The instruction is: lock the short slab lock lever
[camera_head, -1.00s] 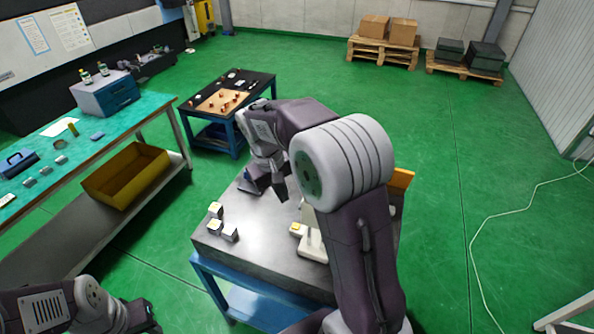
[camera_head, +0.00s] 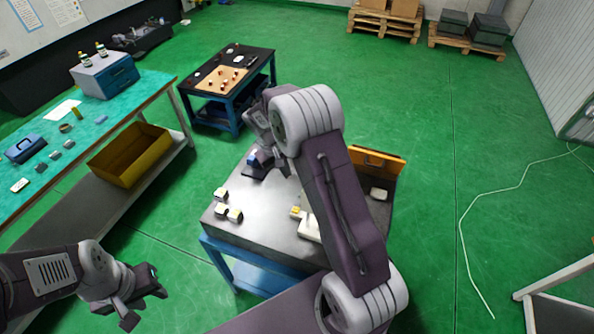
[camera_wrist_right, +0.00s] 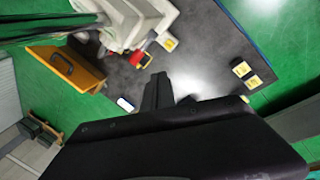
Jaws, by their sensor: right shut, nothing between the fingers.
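A grey slab (camera_head: 268,212) tops a blue-framed stand. A white device (camera_head: 309,229) with a yellow label stands on it, partly hidden by my right arm. In the right wrist view this white device (camera_wrist_right: 125,22) shows a small red part (camera_wrist_right: 147,59); I cannot tell whether that is the short lock lever. No lock lever is clear in the head view. My right gripper (camera_head: 272,166) is shut and empty, above the slab's far part, close to a dark and blue object (camera_head: 254,164). It also shows in the right wrist view (camera_wrist_right: 160,92). My left gripper (camera_head: 143,298) is open and empty, off the slab at lower left.
A green bench (camera_head: 98,127) with a yellow bin (camera_head: 128,157) is at left. The floor to the right is mostly clear.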

